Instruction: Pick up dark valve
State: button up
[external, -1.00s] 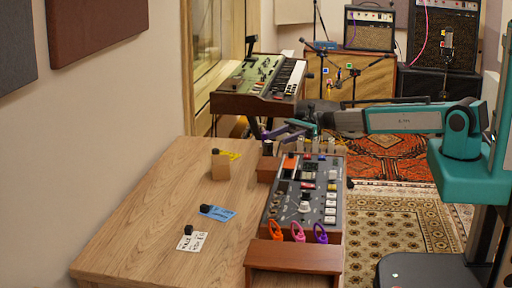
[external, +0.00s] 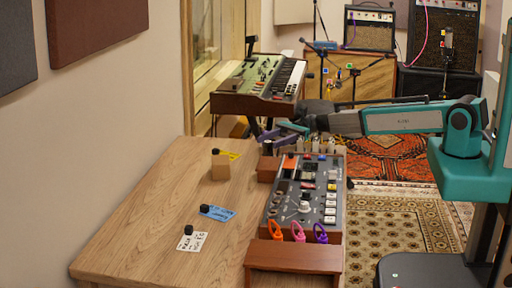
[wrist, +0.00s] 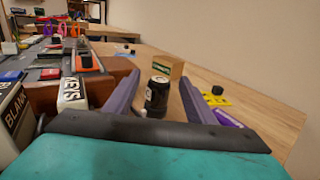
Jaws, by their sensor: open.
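A dark cylinder with a white mark, which looks like the dark valve (wrist: 157,97), stands upright in the wrist view. It appears between the two purple fingers of my gripper (wrist: 160,92), with a visible gap on each side. In the external view my gripper (external: 281,134) is open and empty above the far end of the mixer. A small dark thing, probably the same valve (external: 267,148), shows just below the fingers there.
Blue (external: 217,213) and white (external: 191,241) cards carry small dark knobs. The mixer (external: 303,195) and white-labelled blocks (wrist: 73,92) crowd one side. The table's left part is mostly clear.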

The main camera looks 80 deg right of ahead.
jog(key=shift+c, duration=0.3)
jog(key=c, duration=1.1)
jog(key=shift+r, duration=0.1)
notch_tip(320, 180, up, 10)
dwell(0.6)
